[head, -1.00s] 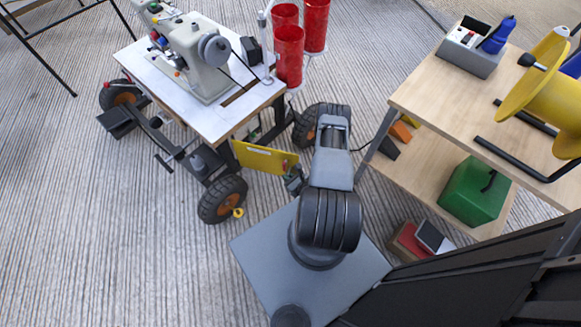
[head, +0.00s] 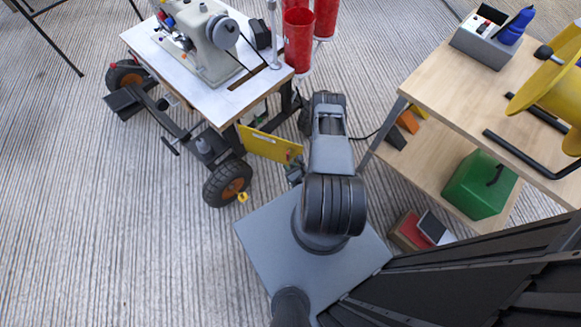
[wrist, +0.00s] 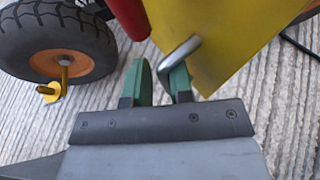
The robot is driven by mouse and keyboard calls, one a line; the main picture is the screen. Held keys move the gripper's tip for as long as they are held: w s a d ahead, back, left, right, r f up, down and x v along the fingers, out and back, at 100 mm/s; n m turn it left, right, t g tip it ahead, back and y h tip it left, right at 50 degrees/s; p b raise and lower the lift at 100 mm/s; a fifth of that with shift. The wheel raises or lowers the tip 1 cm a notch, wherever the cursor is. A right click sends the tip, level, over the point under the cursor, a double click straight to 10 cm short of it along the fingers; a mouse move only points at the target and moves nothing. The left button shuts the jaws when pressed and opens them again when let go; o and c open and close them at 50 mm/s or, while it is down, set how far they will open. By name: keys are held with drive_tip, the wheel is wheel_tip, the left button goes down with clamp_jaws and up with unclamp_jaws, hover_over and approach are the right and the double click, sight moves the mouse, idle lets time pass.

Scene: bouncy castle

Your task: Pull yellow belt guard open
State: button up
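The yellow belt guard (head: 270,145) is a flat panel under the sewing table's near right side. It stands out at an angle from the table edge, partly swung open. In the wrist view the guard (wrist: 222,40) fills the upper right, and a bent metal handle (wrist: 184,50) sticks out from it. My gripper (wrist: 162,82) has two green fingers close together, one on each side of the handle's bar, and looks shut on it. In the head view my gripper (head: 295,172) is small and partly hidden at the guard's outer end.
The sewing machine table (head: 210,85) stands on a wheeled frame; its near wheel (head: 228,183) is left of the guard. Red cups (head: 298,42) stand behind. A wooden shelf (head: 440,75) with a green box (head: 480,187) is on the right.

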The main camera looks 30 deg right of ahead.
drive_tip(key=shift+w+d+r, duration=0.1)
drive_tip(key=shift+w+r, duration=0.05)
drive_tip(key=shift+r, duration=0.1)
drive_tip(key=shift+r, duration=0.3)
wheel_tip(320, 180, up, 3)
drive_tip(key=shift+w+f+p, duration=0.1)
drive_tip(key=shift+f+p, duration=0.05)
drive_tip(key=shift+p, duration=0.7)
drive_tip(key=s+a+r+p, duration=0.3)
drive_tip(key=s+r, duration=0.6)
drive_tip(key=s, duration=0.5)
drive_tip(key=shift+a+p, duration=0.3)
drive_tip(key=shift+p, duration=0.2)
drive_tip(key=shift+r, duration=0.1)
